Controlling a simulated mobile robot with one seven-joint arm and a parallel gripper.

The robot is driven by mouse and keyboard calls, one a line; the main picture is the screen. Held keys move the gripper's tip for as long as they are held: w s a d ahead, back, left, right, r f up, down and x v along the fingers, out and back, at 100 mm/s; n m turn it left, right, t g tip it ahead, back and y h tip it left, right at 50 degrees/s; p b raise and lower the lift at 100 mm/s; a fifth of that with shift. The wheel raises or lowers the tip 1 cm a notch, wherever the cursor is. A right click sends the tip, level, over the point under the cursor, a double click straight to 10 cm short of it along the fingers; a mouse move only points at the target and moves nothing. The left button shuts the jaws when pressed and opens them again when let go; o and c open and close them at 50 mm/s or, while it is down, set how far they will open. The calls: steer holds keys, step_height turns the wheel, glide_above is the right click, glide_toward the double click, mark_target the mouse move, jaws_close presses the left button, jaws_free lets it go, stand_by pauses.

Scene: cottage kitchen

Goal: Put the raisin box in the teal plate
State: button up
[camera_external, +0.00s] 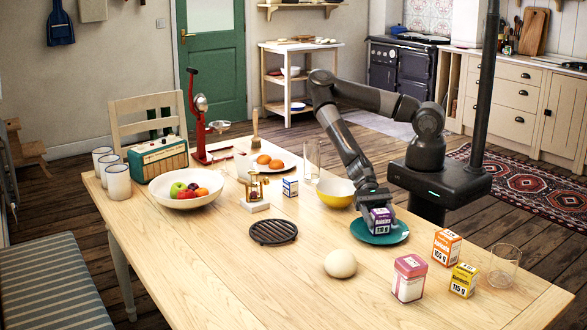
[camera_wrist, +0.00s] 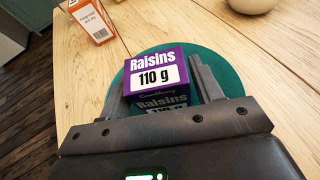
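The raisin box (camera_external: 380,221) is purple with a white "110 g" label. It is over the middle of the teal plate (camera_external: 401,235) on the wooden table. In the wrist view the box (camera_wrist: 157,70) sits between the two fingers of my gripper (camera_wrist: 158,82), which lie close along its left and right sides. The plate (camera_wrist: 236,85) spreads behind and to both sides of the box. The underside of the box is hidden, so I cannot tell whether it touches the plate.
Right of the plate stand an orange box (camera_external: 446,248), a yellow box (camera_external: 463,281), a pink jar (camera_external: 409,279) and a glass (camera_external: 503,265). A round pale object (camera_external: 340,264) lies in front, and a yellow bowl (camera_external: 335,193) stands behind left. The table's front left is clear.

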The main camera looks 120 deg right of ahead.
steer(key=shift+o, duration=1.2)
steer(key=v, duration=1.2)
steer(key=shift+s+r, duration=0.1)
steer(key=shift+r, duration=0.05)
